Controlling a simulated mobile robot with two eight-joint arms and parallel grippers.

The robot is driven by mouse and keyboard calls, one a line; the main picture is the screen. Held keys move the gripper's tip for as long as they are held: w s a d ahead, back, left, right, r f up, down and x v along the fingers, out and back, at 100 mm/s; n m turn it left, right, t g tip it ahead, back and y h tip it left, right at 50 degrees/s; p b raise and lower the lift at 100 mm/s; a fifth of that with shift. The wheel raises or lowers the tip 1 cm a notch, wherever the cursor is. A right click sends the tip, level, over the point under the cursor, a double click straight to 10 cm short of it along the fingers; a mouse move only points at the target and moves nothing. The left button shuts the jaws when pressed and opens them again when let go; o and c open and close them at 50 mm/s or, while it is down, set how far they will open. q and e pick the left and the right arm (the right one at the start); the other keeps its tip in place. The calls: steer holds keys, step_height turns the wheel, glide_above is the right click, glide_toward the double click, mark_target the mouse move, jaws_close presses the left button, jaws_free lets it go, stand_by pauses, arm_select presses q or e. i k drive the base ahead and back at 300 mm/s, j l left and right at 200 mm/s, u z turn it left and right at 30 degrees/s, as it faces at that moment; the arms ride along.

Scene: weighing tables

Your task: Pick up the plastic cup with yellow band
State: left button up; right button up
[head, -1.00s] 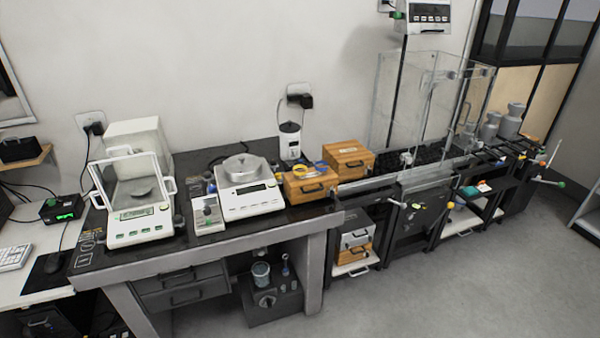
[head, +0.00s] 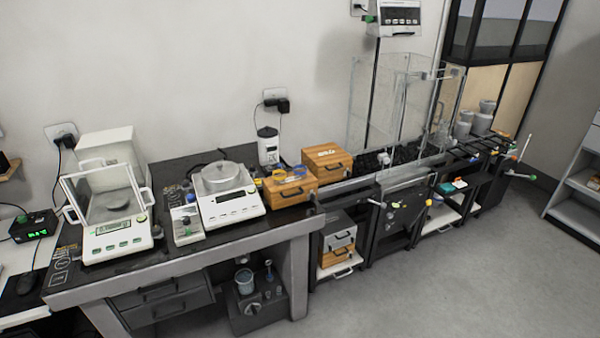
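A small yellow ring (head: 279,175), which looks like the band of the plastic cup, shows on top of the front wooden box (head: 290,190). The cup's clear body is too small to make out. A similar blue ring (head: 299,171) is just to its right on the same box. The box stands at the right end of the dark weighing table (head: 185,262), right of the top-pan balance (head: 240,211). Neither of my grippers is in view.
A second wooden box (head: 327,160) stands behind and right of the first. An enclosed balance (head: 106,238) stands on the left. A clear tank (head: 395,120) and low dark racks are on the right. The floor (head: 440,290) in front right is clear.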

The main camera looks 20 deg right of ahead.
mark_target(279, 171)
steer(key=i+j+z, duration=0.2)
steer(key=i, duration=0.25)
steer(key=i+z, duration=0.25)
steer(key=i, duration=0.25)
steer(key=i+j+z, duration=0.2)
steer(key=i, duration=0.2)
steer(key=i+j, duration=0.05)
